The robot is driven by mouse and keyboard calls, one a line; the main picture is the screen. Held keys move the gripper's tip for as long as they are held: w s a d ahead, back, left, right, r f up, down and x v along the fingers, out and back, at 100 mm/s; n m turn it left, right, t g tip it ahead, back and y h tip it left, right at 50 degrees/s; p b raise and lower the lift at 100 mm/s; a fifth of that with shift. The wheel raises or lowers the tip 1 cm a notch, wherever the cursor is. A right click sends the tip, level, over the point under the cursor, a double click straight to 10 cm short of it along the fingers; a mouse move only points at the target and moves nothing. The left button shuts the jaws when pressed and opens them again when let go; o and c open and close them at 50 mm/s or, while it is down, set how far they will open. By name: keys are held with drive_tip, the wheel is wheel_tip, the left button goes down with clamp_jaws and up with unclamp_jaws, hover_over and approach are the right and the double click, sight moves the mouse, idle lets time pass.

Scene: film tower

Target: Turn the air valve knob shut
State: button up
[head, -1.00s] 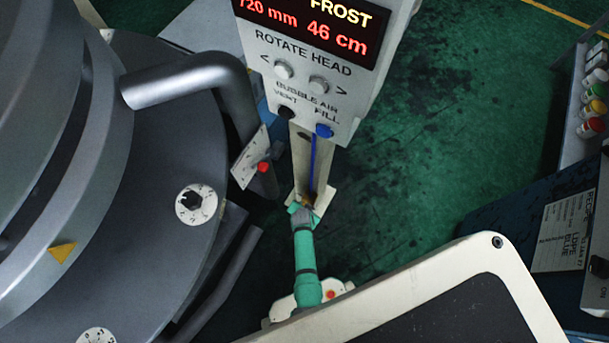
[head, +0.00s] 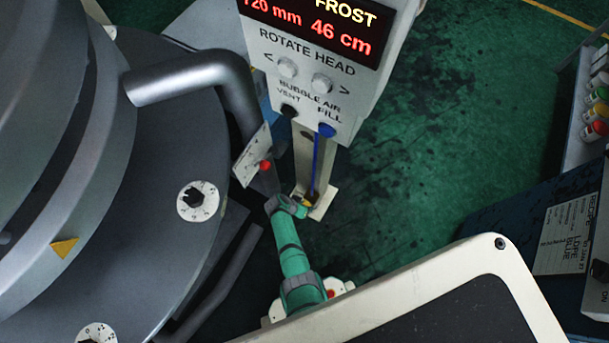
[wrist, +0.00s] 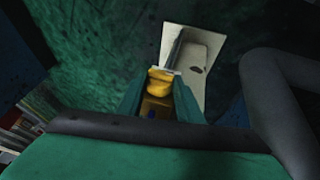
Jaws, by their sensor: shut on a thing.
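A small yellow valve knob (head: 308,202) sits low at the foot of the post under the control panel, where the thin blue line (head: 313,165) ends. In the wrist view the yellow knob (wrist: 159,80) is between my two green fingers, with a grey metal stem behind it. My gripper (wrist: 157,103) is shut on this knob. In the head view my gripper (head: 300,207) comes at the knob from the lower left, and my own wrist partly hides the fingers. The knob's exact turn angle cannot be told.
The control panel (head: 318,75) hangs above the post. A grey bent pipe (head: 185,80) and a tilted plate with a red button (head: 265,166) are close on the left. The big round grey machine (head: 140,220) fills the left side. Green floor (head: 420,150) is open at right.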

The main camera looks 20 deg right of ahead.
drive_tip(key=shift+a, duration=0.2)
drive_tip(key=o, duration=1)
drive_tip(key=shift+d, duration=0.1)
drive_tip(key=v, duration=1)
drive_tip(key=shift+a+r, duration=0.2)
drive_tip(key=shift+r, duration=0.1)
